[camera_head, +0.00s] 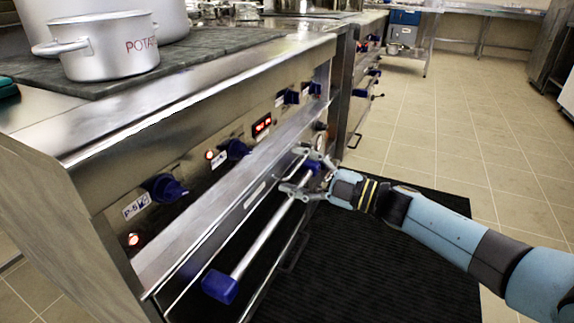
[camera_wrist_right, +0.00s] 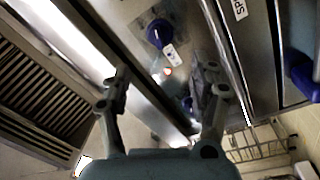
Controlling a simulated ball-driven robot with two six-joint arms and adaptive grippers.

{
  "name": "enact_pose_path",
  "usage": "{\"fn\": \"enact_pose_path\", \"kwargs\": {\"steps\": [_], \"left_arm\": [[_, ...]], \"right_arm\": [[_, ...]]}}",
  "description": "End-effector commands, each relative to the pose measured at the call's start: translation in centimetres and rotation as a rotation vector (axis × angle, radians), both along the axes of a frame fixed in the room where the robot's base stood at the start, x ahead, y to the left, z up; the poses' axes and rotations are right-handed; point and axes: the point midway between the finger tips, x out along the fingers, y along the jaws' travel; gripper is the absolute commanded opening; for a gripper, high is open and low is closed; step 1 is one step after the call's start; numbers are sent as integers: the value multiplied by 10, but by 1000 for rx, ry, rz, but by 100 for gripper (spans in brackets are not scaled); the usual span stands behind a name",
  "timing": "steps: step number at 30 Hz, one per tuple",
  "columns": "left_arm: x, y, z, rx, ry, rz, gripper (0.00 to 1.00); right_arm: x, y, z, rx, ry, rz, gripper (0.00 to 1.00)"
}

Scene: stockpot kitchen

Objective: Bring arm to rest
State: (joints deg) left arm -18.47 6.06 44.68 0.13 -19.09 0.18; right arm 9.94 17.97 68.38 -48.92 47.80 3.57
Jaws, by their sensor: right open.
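My right gripper (camera_head: 298,168) is at the far end of the oven's bar handle (camera_head: 266,237), which has blue end caps. Its fingers are spread, and they overlap the far blue cap in the head view. I cannot tell whether they touch the bar. In the right wrist view the open fingers (camera_wrist_right: 163,88) have nothing gripped between them. A steel panel with a blue knob (camera_wrist_right: 158,33) and a small red light shows beyond them. My right arm reaches in from the right. My left gripper is not in view.
The steel stove front (camera_head: 190,165) has blue knobs and lit red indicators. A silver pot (camera_head: 105,50) stands on the stovetop beside a larger one. A black mat (camera_head: 375,260) lies on the tiled floor (camera_head: 450,125), which is open to the right. A wire rack (camera_wrist_right: 255,140) shows in the wrist view.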

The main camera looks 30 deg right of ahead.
Motion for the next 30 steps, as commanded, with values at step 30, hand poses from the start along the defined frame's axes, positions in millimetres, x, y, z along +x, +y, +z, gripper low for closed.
{"fn": "enact_pose_path", "kwargs": {"steps": [30], "left_arm": [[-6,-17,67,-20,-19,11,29]], "right_arm": [[-454,-42,-320,323,1361,-1033,61]]}}
